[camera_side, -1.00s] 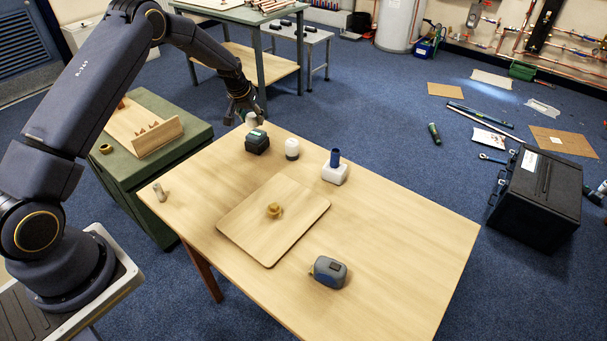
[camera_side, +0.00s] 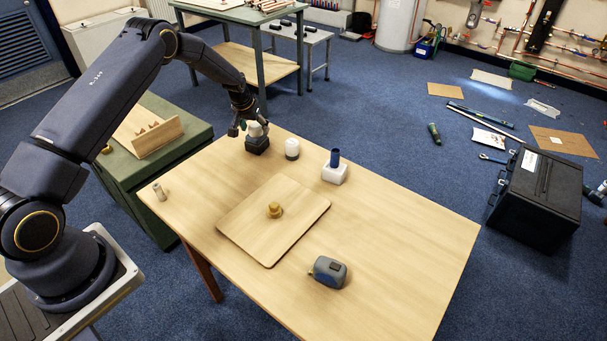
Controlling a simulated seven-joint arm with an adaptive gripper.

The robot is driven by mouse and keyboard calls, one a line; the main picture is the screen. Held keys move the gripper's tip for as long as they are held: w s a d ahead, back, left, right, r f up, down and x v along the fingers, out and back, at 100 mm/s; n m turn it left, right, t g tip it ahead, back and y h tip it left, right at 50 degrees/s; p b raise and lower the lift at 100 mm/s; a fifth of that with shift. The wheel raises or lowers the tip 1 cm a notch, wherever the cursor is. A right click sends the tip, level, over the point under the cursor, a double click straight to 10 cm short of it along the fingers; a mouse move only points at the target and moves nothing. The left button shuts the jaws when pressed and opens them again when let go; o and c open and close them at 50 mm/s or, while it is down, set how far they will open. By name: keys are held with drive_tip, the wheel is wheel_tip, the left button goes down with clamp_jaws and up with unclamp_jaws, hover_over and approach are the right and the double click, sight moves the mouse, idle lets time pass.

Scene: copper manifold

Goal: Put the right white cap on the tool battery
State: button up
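A white cap (camera_side: 255,130) sits on or just above the dark tool battery (camera_side: 257,146) near the table's far left edge. I cannot tell whether they touch. My gripper (camera_side: 252,127) points down from above, its fingers on both sides of the cap, and appears shut on it. The fingertip contact is too small to see clearly. A second white cylinder (camera_side: 292,147) with a dark lower rim stands just right of the battery, apart from it.
A white block with a blue cylinder (camera_side: 335,159) stands farther right. A wooden board (camera_side: 245,221) with a brass fitting (camera_side: 274,210) lies mid-table. A tape measure (camera_side: 329,271) is nearer the front, and a small grey cylinder (camera_side: 159,191) is at left. The table's right side is clear.

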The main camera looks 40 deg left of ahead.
drive_tip(key=d+v, duration=0.1)
drive_tip(key=v, duration=1.5)
drive_tip(key=s+d+r+m+t+h, duration=0.1)
drive_tip(key=s+d+r, duration=0.4)
drive_tip(key=s+r, duration=0.25)
drive_tip(key=s+d+r+m, duration=0.1)
drive_tip(key=s+d+r, duration=0.45)
drive_tip(key=r, duration=0.25)
drive_tip(key=s+d+m, duration=0.1)
drive_tip(key=s+d, duration=0.2)
drive_tip(key=s, duration=0.7)
drive_tip(key=s+d+r+m, duration=0.1)
drive_tip(key=s+d, duration=0.1)
drive_tip(key=s, duration=0.8)
drive_tip(key=shift+d+t+h, duration=0.3)
drive_tip(key=shift+d+h, duration=0.1)
